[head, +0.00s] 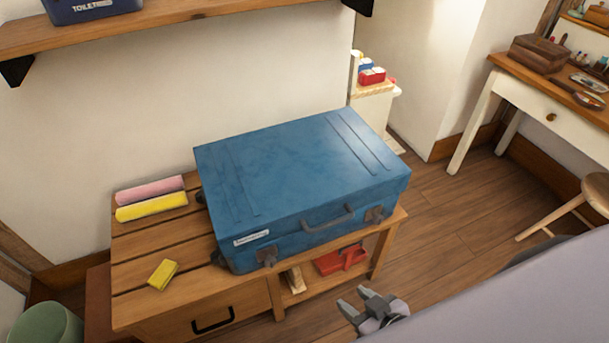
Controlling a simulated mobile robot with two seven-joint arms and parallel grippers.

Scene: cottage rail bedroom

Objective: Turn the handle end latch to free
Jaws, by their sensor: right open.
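A closed blue suitcase (295,165) lies flat on a slatted wooden bench. Its front side has a dark handle (328,219) and two grey metal latches. One latch (267,257) is near the left front corner, the other latch (375,214) is near the right end, just right of the handle. Both are too small to tell which way they are turned. My right gripper (354,301) is open and empty, in front of and below the suitcase, apart from it and from both latches. My left gripper is out of view.
The bench (190,235) holds pink (150,190) and yellow rolls (152,207) and a small yellow block (163,273). A shelf (180,22) overhangs at the back. A desk (560,90) and stool (590,195) stand right. Floor (460,235) is clear between.

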